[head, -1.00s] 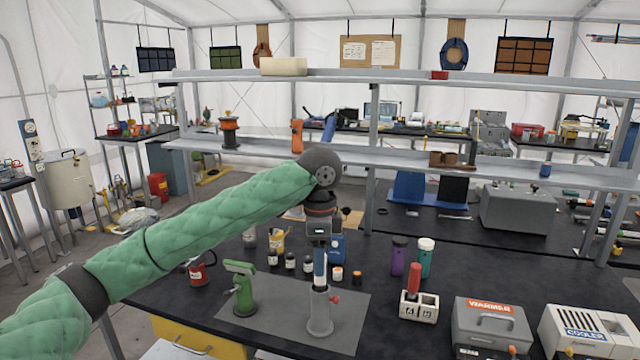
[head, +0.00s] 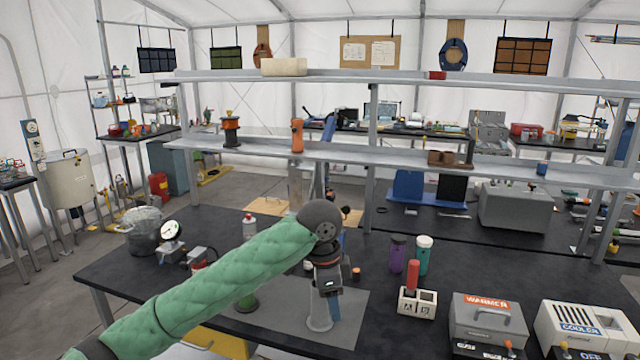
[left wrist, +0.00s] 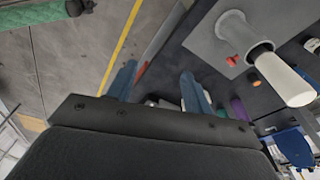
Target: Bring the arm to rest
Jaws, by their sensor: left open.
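My left arm, in a green padded sleeve, crosses the head view from the bottom left. Its left gripper (head: 334,308) points down close to the grey upright holder (head: 318,318) on the grey mat (head: 350,312), partly covering it. In the left wrist view the two blue fingers of the left gripper (left wrist: 158,88) stand apart with nothing between them. That view shows the holder (left wrist: 232,35) with a red knob and a pale tube (left wrist: 284,80), to the right of the fingers. My right gripper is in neither view.
A two-slot block (head: 417,303), a warmer (head: 490,325) and a cooler (head: 588,330) stand to the right on the black bench. Purple (head: 398,253) and teal (head: 424,255) bottles stand behind. A pressure gauge (head: 172,231) is at left. A metal shelf (head: 400,160) spans behind.

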